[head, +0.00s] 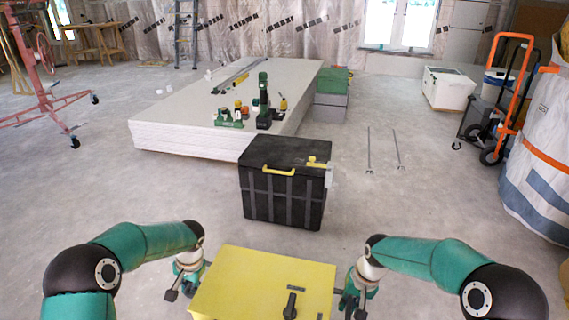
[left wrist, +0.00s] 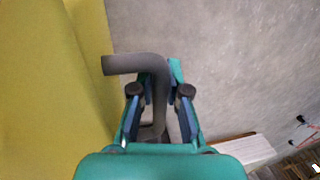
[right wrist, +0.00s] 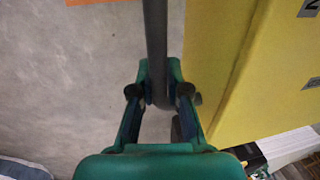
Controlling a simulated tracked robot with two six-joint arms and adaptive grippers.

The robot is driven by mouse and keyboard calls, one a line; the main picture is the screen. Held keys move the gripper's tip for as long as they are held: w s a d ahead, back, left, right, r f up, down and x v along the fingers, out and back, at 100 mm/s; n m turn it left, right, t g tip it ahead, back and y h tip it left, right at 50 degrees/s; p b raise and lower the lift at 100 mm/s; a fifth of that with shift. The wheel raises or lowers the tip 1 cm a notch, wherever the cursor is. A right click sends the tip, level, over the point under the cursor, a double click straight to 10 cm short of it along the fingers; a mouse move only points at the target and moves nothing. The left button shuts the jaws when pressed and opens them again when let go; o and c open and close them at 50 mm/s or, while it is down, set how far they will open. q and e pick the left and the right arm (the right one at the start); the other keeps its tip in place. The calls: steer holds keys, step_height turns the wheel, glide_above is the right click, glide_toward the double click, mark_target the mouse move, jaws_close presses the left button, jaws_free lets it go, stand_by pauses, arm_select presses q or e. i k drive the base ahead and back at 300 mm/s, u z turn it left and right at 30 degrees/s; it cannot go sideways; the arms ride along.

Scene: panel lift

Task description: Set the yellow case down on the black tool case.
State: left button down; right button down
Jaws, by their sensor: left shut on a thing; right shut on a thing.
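The yellow case (head: 245,272) is held level in front of me at the bottom of the head view, with a black latch on it. My left gripper (head: 187,280) is shut on a dark bent side handle (left wrist: 158,85) of the case. My right gripper (head: 355,292) is shut on the dark handle (right wrist: 156,50) on the other side. The black tool case (head: 282,200) stands on the floor beyond the yellow case, with grey straps and a yellow handle. The yellow case's underside is hidden.
A stack of white panels (head: 190,120) with green tools (head: 264,100) on it lies behind the black case. Grey and green boxes (head: 331,105) stand beside the stack. An orange hand truck (head: 505,90) stands far right. Bare floor surrounds the black case's left and right.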

mark_target(286, 147)
steer(key=u, duration=0.4)
steer(key=i, duration=0.55)
steer(key=u, duration=0.45)
